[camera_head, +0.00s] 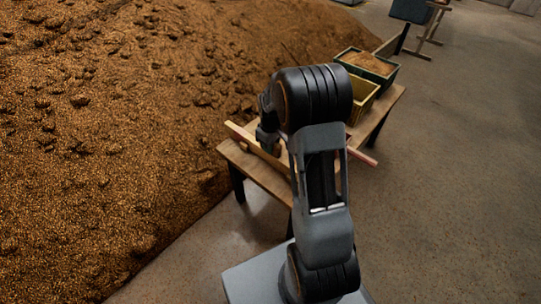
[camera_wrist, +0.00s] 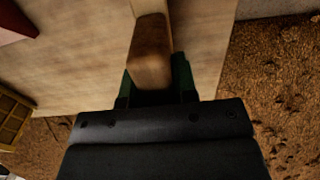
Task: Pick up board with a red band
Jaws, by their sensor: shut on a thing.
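My gripper (camera_wrist: 155,92) is shut on a brown wooden piece (camera_wrist: 150,55) that runs away from it over the table top. No red shows on the visible part of this piece, and its far end is cut off. In the head view my gripper (camera_head: 267,140) is low over the table's left side, beside a pale board (camera_head: 238,131) that slants across the left edge. A red board end (camera_head: 362,157) sticks out past the table's right edge, its middle hidden behind my arm. A dark red surface (camera_wrist: 14,22) shows at the wrist view's upper left.
The wooden table (camera_head: 262,176) carries a yellow crate (camera_head: 363,101) and a dark green crate with grain (camera_head: 369,63) towards the back. A large grain heap (camera_head: 110,130) lies left of the table. The floor (camera_head: 460,170) to the right is clear.

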